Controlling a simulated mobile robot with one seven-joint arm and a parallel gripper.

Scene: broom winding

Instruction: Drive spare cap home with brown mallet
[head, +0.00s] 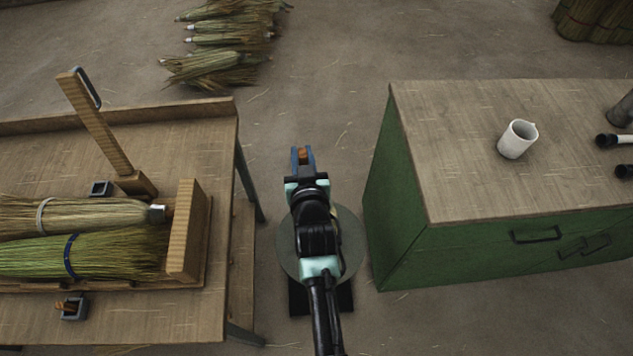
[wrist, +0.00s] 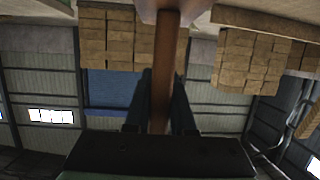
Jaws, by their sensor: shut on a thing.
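My gripper (head: 302,155) is in the gap between the two benches, shut on the brown mallet. In the head view only a small brown bit of the mallet (head: 303,157) shows between the fingers. In the wrist view its brown handle (wrist: 163,65) runs between the dark fingers (wrist: 161,105) up to a paler block (wrist: 172,8) at the top edge, partly cut off. I cannot tell which piece is the spare cap. A small dark square piece (head: 101,188) sits on the left bench beside the foot of a leaning wooden post (head: 101,125).
The left bench (head: 219,140) holds two brooms (head: 100,215) against a wooden block (head: 187,228), and a small holder (head: 73,310) with orange-brown pieces. The green cabinet (head: 405,240) at right carries a white mug (head: 517,139) and black-ended rods (head: 606,140). Broom heads (head: 215,65) lie on the floor behind.

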